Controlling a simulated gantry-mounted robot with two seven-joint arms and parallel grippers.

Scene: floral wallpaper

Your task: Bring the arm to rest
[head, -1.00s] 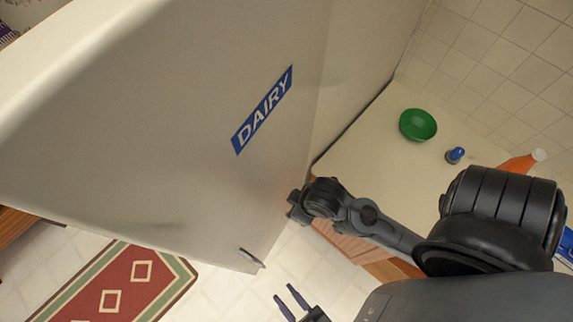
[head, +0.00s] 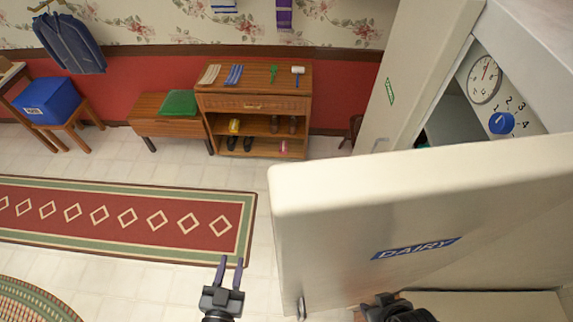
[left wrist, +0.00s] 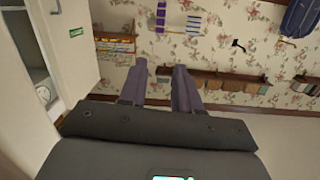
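My left gripper (head: 229,262) shows at the bottom of the head view, its two purple-grey fingers apart with nothing between them. The same open fingers show in the left wrist view (left wrist: 160,82), with the wallpapered wall far beyond. The gripper is over the floor, left of the open fridge door (head: 440,195) marked DAIRY, and apart from it. A dark end part of my right arm shows at the bottom edge, against the door's lower edge. Its fingers cannot be made out, and I cannot tell whether it touches the door.
A red patterned rug (head: 125,215) lies on the tiled floor at left. A wooden shelf unit (head: 258,115) and a bench with a green cushion (head: 180,103) stand at the back wall. A blue box (head: 48,100) sits on a stool at far left. Floor between is clear.

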